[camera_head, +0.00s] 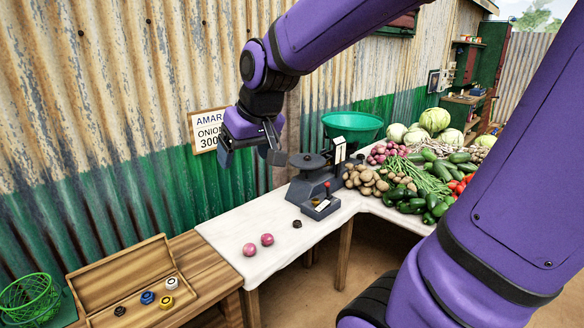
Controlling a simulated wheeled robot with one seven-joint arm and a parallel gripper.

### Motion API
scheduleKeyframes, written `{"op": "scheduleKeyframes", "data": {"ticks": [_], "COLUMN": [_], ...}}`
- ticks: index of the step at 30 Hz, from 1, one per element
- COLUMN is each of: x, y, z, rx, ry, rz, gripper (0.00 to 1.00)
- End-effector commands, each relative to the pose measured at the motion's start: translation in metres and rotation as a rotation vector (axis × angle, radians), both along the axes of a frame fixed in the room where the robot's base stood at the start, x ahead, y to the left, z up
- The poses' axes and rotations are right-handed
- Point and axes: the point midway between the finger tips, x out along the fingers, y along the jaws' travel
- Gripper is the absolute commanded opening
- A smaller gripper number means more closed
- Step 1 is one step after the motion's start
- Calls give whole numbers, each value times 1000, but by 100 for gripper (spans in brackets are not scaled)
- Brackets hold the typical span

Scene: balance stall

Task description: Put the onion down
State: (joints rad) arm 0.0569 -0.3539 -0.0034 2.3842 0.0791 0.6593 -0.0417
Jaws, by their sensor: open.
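Two pinkish-red onions lie close together on the white cloth of the stall table. The nearer onion (249,249) is at the left and the other onion (267,239) is just right of and behind it. A pile of similar onions (388,150) is farther back at the right. My gripper (250,154) hangs in the air above the table, in front of the wall sign. Its jaws are apart and I see nothing between them. It touches neither loose onion.
A dark grey balance scale (316,186) stands on the white table (226,229), with a small black weight (297,224) beside it. A wooden box (125,262) holds several weights at lower left. A green bowl (352,125), potatoes and other vegetables fill the right side. The cloth's left part is mostly free.

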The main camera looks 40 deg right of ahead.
Motion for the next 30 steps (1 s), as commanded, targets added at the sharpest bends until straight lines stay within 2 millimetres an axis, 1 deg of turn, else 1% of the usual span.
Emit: {"op": "scheduleKeyframes", "data": {"ticks": [1,6,9,13,15,18,30], "x": [-18,-73,-102,-128,-137,-144,-145], "y": [3,10,12,13,14,14,14], "z": [7,19,21,21,20,19,19], "rx": [-5,-23,-34,-44,-47,-50,-52], "ry": [-8,-11,-11,-10,-9,-7,-6], "rz": [9,33,45,52,54,56,57], "gripper": [81,81,81,81,81,81,81]}}
